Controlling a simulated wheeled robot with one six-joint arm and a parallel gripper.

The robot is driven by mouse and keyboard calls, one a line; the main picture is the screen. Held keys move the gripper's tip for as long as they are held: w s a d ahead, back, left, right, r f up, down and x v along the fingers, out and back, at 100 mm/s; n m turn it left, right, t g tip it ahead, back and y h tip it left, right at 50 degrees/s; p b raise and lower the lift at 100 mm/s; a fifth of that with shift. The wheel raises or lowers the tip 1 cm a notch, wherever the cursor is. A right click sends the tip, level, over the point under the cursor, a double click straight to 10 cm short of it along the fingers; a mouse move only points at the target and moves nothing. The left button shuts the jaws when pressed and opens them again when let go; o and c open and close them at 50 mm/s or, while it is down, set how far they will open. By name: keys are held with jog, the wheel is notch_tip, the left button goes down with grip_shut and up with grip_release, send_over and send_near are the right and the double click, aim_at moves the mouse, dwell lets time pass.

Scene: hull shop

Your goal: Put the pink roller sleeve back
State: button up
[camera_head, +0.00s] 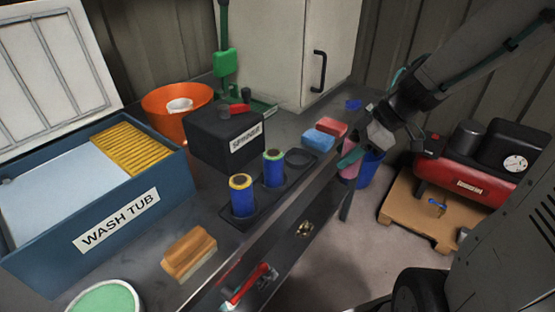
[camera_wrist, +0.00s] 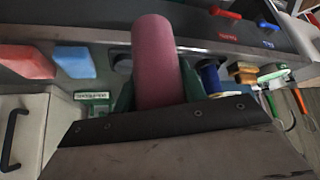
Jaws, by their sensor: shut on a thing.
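The pink roller sleeve (camera_wrist: 155,62) stands out between the green fingers of my gripper (camera_wrist: 157,92) in the wrist view. My gripper is shut on it. In the head view my gripper (camera_head: 352,154) is at the right edge of the bench, with part of the pink sleeve (camera_head: 350,171) showing below it. A dark rack (camera_head: 262,212) on the bench holds a blue sleeve with a yellow top (camera_head: 242,197) and a blue sleeve with a green top (camera_head: 273,170). The rack's far round place (camera_head: 300,158) is empty.
A red block (camera_head: 332,128) and a blue block (camera_head: 318,140) lie near the rack's far end. The black spinner box (camera_head: 222,135) and wash tub (camera_head: 120,220) stand left of it. A blue bin (camera_head: 371,168) and red compressor (camera_head: 465,175) are on the right.

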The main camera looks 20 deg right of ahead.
jog(key=w+a, duration=0.2)
jog(key=w, duration=0.2)
jog(key=w+a+f, duration=0.1)
jog(key=w+a, duration=0.2)
jog(key=w, duration=0.1)
jog(key=w+a, duration=0.2)
jog(key=w, duration=0.3)
jog(key=shift+w+a+f, duration=0.1)
jog(key=shift+a+f, duration=0.2)
jog(key=shift+f, duration=1.7)
jog(key=o, duration=1)
jog(key=shift+f, duration=0.15)
